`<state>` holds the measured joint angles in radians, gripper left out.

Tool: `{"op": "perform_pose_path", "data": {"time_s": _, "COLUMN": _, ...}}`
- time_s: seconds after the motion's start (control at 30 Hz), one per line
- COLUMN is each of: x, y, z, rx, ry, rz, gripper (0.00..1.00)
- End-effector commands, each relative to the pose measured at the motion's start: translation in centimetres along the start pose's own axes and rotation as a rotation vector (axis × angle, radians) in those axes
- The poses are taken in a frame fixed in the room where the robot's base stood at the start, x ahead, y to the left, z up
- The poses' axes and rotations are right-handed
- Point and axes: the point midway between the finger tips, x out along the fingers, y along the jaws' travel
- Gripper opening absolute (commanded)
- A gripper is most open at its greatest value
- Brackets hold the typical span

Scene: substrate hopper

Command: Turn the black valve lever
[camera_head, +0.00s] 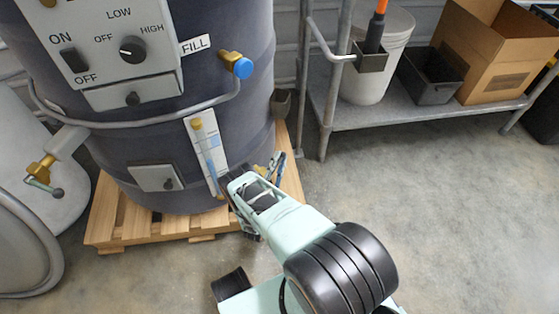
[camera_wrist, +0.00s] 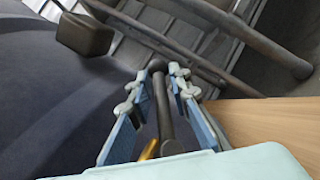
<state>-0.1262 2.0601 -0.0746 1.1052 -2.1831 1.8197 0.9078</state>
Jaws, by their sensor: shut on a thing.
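The black valve lever (camera_wrist: 163,105) shows in the wrist view as a dark rod with a rounded end, lying between my two blue-padded fingers. A brass valve part (camera_wrist: 149,149) shows at its lower end. My gripper (camera_wrist: 162,76) is shut on the lever, with a finger on each side. In the head view my gripper (camera_head: 274,168) is low at the right side of the dark hopper drum (camera_head: 240,110), above the pallet. There the lever is mostly hidden by my gripper, and a little brass shows beside it.
The drum stands on a wooden pallet (camera_head: 112,215). A blue-tipped brass valve (camera_head: 237,65) and a sight gauge (camera_head: 207,150) are on the drum. A metal shelf (camera_head: 400,118) at the right holds a white bucket (camera_head: 377,75), black bin and cardboard box. Floor at the right is clear.

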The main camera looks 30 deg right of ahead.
Motion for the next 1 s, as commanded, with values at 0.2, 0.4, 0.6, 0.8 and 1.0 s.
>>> {"op": "perform_pose_path", "data": {"time_s": 0.2, "x": -0.1, "y": 0.0, "z": 0.0, "rx": -0.001, "ry": 0.002, "rz": 0.0, "gripper": 0.0}}
{"op": "perform_pose_path", "data": {"time_s": 0.4, "x": -0.1, "y": 0.0, "z": 0.0, "rx": 0.0, "ry": 0.002, "rz": 0.0, "gripper": 0.27}}
{"op": "perform_pose_path", "data": {"time_s": 0.6, "x": 0.0, "y": 0.1, "z": 0.0, "rx": 0.0, "ry": 0.002, "rz": 0.0, "gripper": 0.27}}
{"op": "perform_pose_path", "data": {"time_s": 0.8, "x": 0.4, "y": 1.0, "z": 0.6, "rx": 0.0, "ry": 0.004, "rz": 0.002, "gripper": 0.27}}
{"op": "perform_pose_path", "data": {"time_s": 1.0, "x": 1.1, "y": 2.9, "z": 2.3, "rx": 0.001, "ry": 0.003, "rz": 0.002, "gripper": 0.27}}
